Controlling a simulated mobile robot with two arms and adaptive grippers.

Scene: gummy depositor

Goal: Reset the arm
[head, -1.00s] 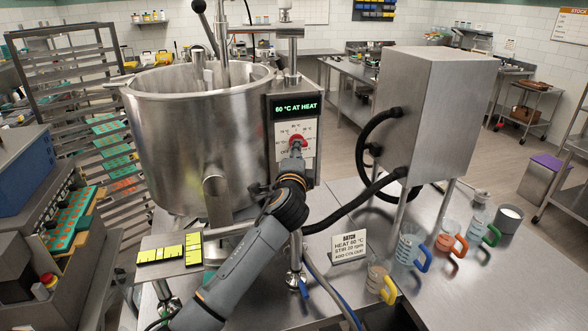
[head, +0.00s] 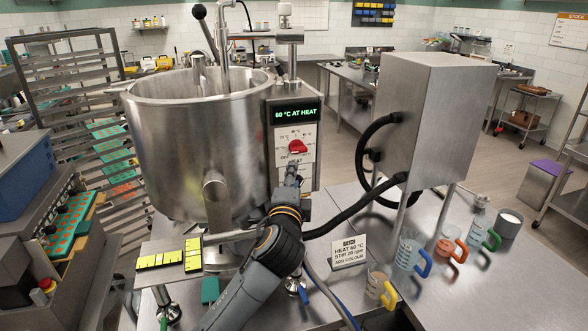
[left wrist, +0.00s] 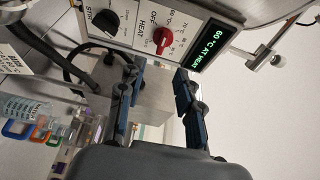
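The control box has a lit green display (head: 295,112) reading "60 °C AT HEAT". Its red heat knob (head: 297,146) is uncovered; in the left wrist view the red knob (left wrist: 162,40) is clear of my fingers. My left gripper (head: 291,170) is just below the knob in the head view, apart from it. In the left wrist view my left gripper (left wrist: 158,72) has its two fingers spread with nothing between them. A black stir knob (left wrist: 103,22) also shows there. My right gripper is in neither view.
A big steel kettle (head: 200,140) stands left of the control box. A batch sign (head: 348,250) and several handled jugs, one with a yellow handle (head: 388,296), stand on the bench to the right. A black hose (head: 345,212) runs to the steel cabinet (head: 440,120).

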